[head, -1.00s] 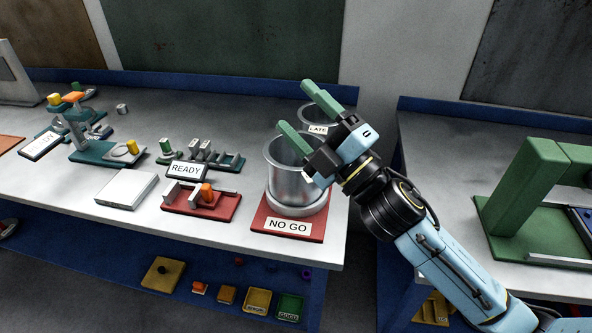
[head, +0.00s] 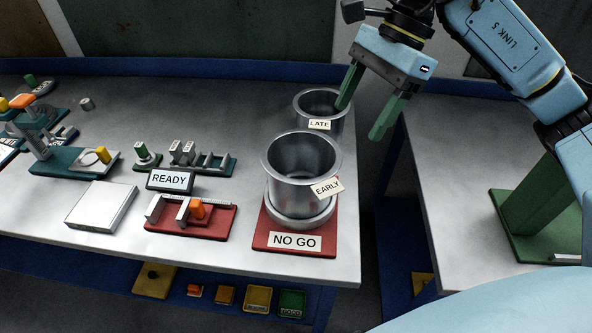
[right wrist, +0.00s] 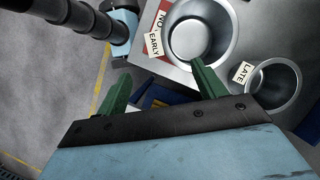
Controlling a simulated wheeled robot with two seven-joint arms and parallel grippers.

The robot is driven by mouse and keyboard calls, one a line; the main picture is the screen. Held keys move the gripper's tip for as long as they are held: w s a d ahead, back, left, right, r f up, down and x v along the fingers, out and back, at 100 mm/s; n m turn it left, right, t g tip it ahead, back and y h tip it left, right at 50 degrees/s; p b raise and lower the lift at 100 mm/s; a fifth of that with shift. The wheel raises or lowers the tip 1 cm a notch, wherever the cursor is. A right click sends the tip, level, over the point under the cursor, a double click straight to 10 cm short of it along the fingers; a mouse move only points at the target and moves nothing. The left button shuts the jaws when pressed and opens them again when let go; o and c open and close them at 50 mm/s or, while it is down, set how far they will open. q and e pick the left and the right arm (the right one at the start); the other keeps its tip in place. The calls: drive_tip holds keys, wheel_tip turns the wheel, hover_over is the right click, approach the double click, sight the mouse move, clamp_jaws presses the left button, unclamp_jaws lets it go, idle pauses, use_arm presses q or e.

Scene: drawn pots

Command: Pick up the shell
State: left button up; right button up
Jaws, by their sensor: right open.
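Two open metal cup-shaped vessels could be the shell; I cannot tell which one is meant. The nearer one (head: 287,190), tagged EARLY, stands upright on a red NO GO plate (head: 263,240). The farther one (head: 316,104), tagged LATE, stands behind it. My right gripper (head: 360,119) is open and empty, its green fingers pointing down beside the LATE vessel. One finger overlaps that rim in the head view; contact cannot be told. My left gripper is not in view.
Left on the bench are a READY sign (head: 170,180), a red fixture with an orange knob (head: 215,216), a pale flat block (head: 101,206) and green fixtures. A gap separates this bench from the right bench, where a green frame (head: 540,205) stands.

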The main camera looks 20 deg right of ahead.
sight(327, 184)
drive_tip(key=x, duration=1.3)
drive_tip(key=shift+s+d+f+p, duration=0.1)
drive_tip(key=shift+s+d+p, duration=0.2)
drive_tip(key=shift+p, duration=0.1)
clamp_jaws()
wheel_tip(327, 184, up, 10)
idle(0.4)
